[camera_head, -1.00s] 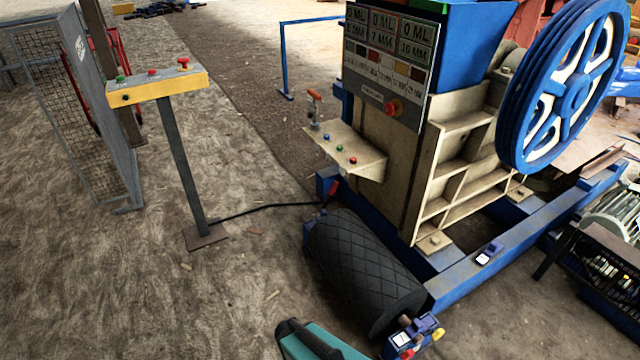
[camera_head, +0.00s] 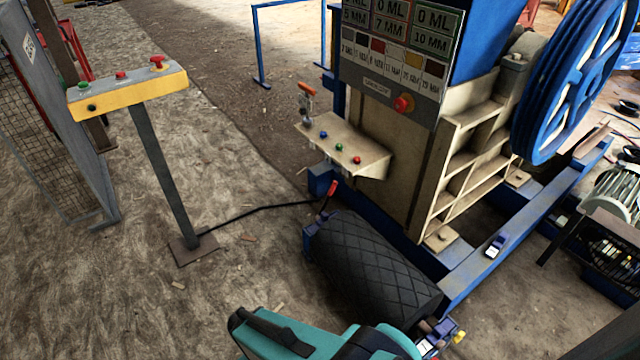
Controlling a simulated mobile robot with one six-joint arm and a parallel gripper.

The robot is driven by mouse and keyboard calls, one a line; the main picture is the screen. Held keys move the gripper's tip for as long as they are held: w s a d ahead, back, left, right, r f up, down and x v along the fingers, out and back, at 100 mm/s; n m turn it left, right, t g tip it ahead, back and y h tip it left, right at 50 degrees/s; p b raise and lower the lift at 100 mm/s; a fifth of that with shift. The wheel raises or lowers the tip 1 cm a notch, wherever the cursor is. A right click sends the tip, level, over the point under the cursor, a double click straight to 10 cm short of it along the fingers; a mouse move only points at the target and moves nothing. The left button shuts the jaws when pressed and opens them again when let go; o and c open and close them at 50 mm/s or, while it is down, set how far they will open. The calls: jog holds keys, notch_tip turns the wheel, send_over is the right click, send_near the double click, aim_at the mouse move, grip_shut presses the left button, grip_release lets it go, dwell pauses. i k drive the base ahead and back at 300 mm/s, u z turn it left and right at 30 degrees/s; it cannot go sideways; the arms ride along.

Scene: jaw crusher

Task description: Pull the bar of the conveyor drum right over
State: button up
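The conveyor drum (camera_head: 375,265) is a black roller with a diamond-patterned surface, low in front of the crusher. A short bar with a red grip (camera_head: 331,188) stands at its far left end, on a blue bracket (camera_head: 312,238). The bar leans, with its red top toward the upper right. Nothing touches the bar. A teal and black part of my arm (camera_head: 290,335) shows at the bottom edge, in front of the drum and well short of the bar. My gripper's fingers are not visible.
A beige shelf (camera_head: 345,150) with coloured buttons and an orange-handled lever (camera_head: 306,100) juts out above the bar. A yellow button post (camera_head: 130,92) stands at the left, with a black cable (camera_head: 260,213) running to the drum. The ground between is mostly clear.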

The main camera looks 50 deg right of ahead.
aim_at(382, 285)
jog(key=z, duration=0.1)
jog(key=i, duration=1.35)
jog(key=z, duration=0.2)
